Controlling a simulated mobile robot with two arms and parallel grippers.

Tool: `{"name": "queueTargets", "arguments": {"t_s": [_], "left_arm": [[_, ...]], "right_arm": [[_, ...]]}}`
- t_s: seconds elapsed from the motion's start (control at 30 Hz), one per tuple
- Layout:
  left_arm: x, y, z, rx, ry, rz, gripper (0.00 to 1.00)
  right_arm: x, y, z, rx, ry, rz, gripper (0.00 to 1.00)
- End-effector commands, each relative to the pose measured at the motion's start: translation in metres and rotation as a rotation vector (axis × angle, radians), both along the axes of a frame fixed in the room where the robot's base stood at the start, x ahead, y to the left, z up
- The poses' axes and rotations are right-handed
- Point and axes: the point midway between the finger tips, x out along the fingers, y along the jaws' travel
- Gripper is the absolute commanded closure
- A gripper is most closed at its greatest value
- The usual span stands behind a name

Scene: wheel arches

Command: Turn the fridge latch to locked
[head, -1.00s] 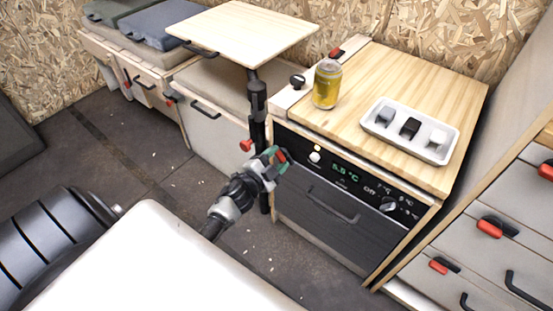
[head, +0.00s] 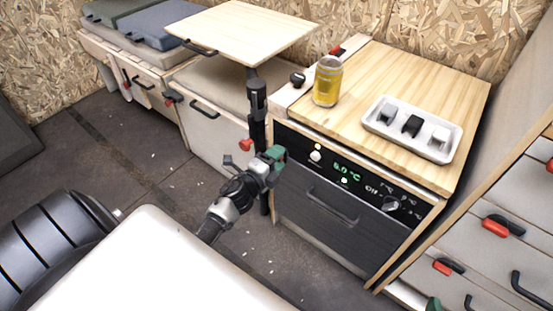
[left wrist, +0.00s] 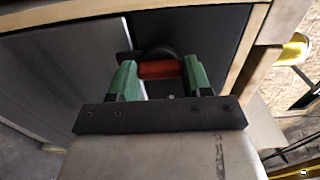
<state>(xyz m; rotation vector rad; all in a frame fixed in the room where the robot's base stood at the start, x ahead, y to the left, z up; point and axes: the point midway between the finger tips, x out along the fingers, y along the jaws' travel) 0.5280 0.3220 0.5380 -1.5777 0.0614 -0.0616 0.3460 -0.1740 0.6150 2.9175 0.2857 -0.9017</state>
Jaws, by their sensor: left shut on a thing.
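The fridge (head: 325,208) has a dark front with a handle, a green display reading about 6.0 °C, and knobs. Its red latch (left wrist: 160,70) shows in the left wrist view, lying across between the green fingers on a dark round mount. My left gripper (head: 276,156) is at the fridge's upper left front edge, shut on the latch; its fingers (left wrist: 160,78) are at the two ends of the red part. In the head view the gripper hides the latch. A green tip of my right gripper (head: 433,304) shows at the bottom right edge; its jaws are mostly out of frame.
A yellow can (head: 327,82) and a white tray (head: 382,134) with switch-like pieces stand on the wooden top. A small table (head: 245,30) on a dark post (head: 257,105) stands close left of the fridge. Drawers (head: 495,205) with red latches are at the right.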

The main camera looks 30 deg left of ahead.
Motion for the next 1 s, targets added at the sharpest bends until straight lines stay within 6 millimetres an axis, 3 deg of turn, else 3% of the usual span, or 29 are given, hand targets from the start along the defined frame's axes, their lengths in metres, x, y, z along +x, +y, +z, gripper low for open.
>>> {"name": "queueTargets", "arguments": {"t_s": [0.53,0.57,0.7,1.0], "left_arm": [[-0.0006,-0.0005,-0.0014,0.026,0.001,-0.001,0.75],[-0.0006,-0.0005,-0.0014,0.026,0.001,-0.001,0.48],[-0.0005,-0.0003,-0.0011,0.025,0.0,-0.001,0.27],[-0.0018,0.0,-0.0005,0.023,-0.001,0.0,0.26]], "right_arm": [[0.002,0.0008,0.0017,0.004,-0.018,0.001,0.28],[0.002,0.0008,0.0017,0.004,-0.018,0.001,0.28],[0.002,0.0007,0.0015,0.004,-0.018,0.001,0.28],[0.0018,0.0007,0.0016,0.004,-0.016,0.001,0.28]]}}
